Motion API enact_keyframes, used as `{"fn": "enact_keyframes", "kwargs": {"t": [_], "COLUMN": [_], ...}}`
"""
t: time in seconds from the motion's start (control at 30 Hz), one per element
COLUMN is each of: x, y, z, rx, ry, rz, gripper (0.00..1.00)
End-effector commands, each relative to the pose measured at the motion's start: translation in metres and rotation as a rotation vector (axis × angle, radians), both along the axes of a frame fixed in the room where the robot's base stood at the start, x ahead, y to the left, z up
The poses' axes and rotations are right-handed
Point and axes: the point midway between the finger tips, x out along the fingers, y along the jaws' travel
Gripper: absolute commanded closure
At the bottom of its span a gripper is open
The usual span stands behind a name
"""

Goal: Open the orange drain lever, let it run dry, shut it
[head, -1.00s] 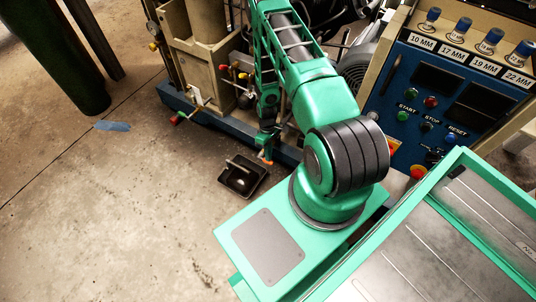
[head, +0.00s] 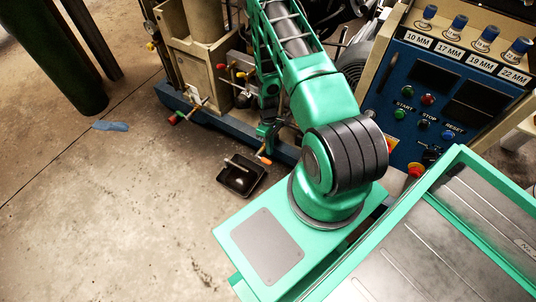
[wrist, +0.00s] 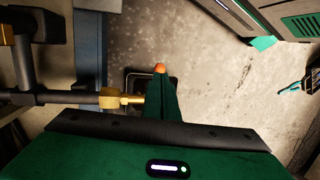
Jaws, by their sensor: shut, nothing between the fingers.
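The orange drain lever (head: 263,159) sits low at the front of the compressor, near the black drain pan. It points down and to the right in the head view. In the wrist view only its orange tip (wrist: 159,68) shows, just beyond my fingers. My gripper (wrist: 161,92) is shut and empty; its fingers stand beside the brass fitting (wrist: 122,101) and hide the rest of the lever. In the head view my gripper (head: 265,133) is just above the lever; I cannot tell whether they touch. The black pan (head: 256,186) lies on the floor; its contents are unclear.
A blue base rail (head: 221,121) runs behind the pan. A red-tipped valve handle (head: 176,118) sticks out at its left. The control panel (head: 424,109) stands at the right. Concrete floor left of the pan is open, with a blue rag (head: 110,125).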

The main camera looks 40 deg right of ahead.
Motion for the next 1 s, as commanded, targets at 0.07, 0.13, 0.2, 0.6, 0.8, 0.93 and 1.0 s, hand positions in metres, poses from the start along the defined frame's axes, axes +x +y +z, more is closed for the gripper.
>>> {"fn": "enact_keyframes", "kwargs": {"t": [0.07,0.13,0.2,0.6,0.8,0.93,1.0], "x": [0.001,0.002,0.003,0.005,0.005,0.005,0.005], "y": [-0.005,-0.008,-0.010,-0.017,-0.017,-0.016,-0.016], "z": [0.017,0.030,0.043,0.084,0.086,0.086,0.086], "rx": [-0.002,-0.002,-0.002,-0.004,-0.002,-0.002,-0.002], "ry": [-0.001,-0.001,-0.001,0.001,0.001,0.001,0.001], "rz": [-0.002,-0.003,-0.003,0.000,0.001,0.001,0.002], "gripper": [1.00,1.00,1.00,1.00,1.00,1.00,1.00]}}
